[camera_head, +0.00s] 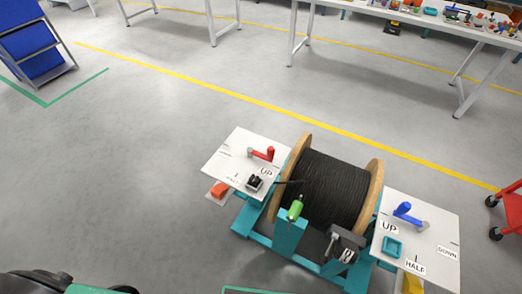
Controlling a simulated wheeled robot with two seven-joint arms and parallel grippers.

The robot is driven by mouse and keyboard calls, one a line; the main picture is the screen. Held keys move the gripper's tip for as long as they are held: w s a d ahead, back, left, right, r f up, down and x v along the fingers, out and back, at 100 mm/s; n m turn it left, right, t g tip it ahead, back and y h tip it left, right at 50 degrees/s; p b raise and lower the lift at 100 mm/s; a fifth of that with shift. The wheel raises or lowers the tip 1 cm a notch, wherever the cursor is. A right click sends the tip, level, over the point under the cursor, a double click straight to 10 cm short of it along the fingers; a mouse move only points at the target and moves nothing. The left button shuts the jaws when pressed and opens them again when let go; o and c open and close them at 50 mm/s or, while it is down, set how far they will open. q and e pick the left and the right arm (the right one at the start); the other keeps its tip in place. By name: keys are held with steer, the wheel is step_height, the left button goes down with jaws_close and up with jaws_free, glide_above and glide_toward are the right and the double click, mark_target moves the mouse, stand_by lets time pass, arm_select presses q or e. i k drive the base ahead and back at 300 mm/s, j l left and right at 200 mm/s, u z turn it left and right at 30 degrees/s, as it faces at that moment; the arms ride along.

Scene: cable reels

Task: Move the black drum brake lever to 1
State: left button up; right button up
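A cable reel (330,188) with wooden flanges and black cable stands on a teal frame (287,238) at the lower right of centre. A dark block (347,239) sits low on the reel's front, with a small lever-like grey part (331,243) on its left and a white label too small to read. This may be the drum brake lever; its position cannot be told. A green handle (296,208) stands left of it. Neither gripper is in view.
A left white panel (225,160) carries a red lever (262,154) and a black part (254,183). A right white panel (440,228) carries a blue lever (408,213). A red cart (511,212) stands at the right edge.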

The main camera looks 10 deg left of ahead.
mark_target(324, 259)
steer(key=k+l+z, duration=0.2)
steer(key=k+l, duration=0.6)
steer(key=k, duration=0.15)
steer(key=u, duration=0.45)
steer(key=l+u, duration=0.15)
steer(key=u, duration=0.75)
steer(key=k, duration=0.1)
